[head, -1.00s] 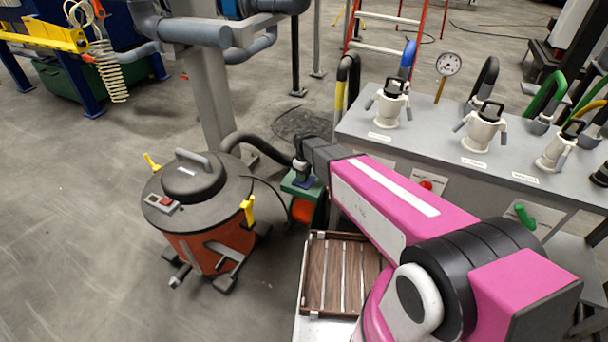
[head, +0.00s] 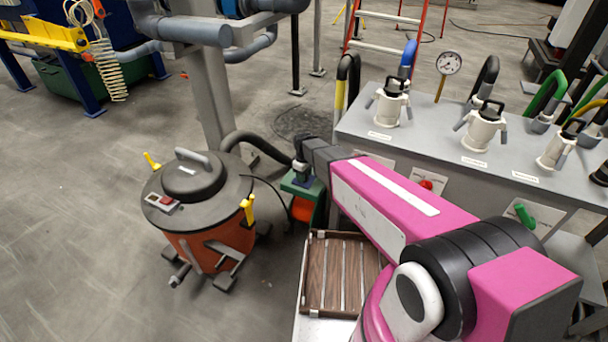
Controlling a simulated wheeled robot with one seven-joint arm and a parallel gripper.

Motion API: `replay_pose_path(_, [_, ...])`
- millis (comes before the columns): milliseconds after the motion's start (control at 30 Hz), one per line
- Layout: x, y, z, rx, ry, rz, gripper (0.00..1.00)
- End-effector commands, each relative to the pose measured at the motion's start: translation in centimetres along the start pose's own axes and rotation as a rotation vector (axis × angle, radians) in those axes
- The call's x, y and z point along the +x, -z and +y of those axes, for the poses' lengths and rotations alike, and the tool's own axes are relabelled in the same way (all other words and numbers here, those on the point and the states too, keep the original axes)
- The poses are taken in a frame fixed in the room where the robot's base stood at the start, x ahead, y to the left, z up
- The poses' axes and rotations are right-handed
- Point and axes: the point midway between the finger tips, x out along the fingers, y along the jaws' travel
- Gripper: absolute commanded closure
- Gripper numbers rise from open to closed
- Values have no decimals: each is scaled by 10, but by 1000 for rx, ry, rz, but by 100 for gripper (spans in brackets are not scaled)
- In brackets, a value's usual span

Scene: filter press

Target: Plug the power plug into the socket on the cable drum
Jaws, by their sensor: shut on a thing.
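The cable drum (head: 305,209) is an orange reel in a green frame, standing between the vacuum and the bench. Its top (head: 300,184) is green, with a small dark blue part on it; the socket itself is too small to make out. My gripper (head: 303,178) points down at this top, at the end of my pink arm. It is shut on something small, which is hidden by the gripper. I cannot tell whether the plug is in the socket or just above it. A thin black cable (head: 268,184) runs from the vacuum (head: 204,205) towards the drum.
A wooden slatted crate (head: 312,287) stands in front of the drum. A grey bench (head: 430,150) with several white pump-like fittings and a gauge (head: 448,64) is on the right. A thick black hose (head: 250,142) runs behind the vacuum. The floor at left is clear.

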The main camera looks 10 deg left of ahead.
Motion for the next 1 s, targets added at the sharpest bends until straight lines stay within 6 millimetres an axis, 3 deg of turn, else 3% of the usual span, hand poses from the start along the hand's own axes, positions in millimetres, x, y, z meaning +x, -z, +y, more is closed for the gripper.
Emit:
replay_pose_path(67, [2,0,0,0,0,0,77])
replay_pose_path(100, [2,0,0,0,0,0,50])
replay_pose_path(167, [2,0,0,0,0,0,31])
replay_pose_path(200, [2,0,0,0,0,0,27])
replay_pose_path(567, [-4,0,0,0,0,0,27])
replay_pose_path(1000, [-77,-1,-1,0,-1,2,27])
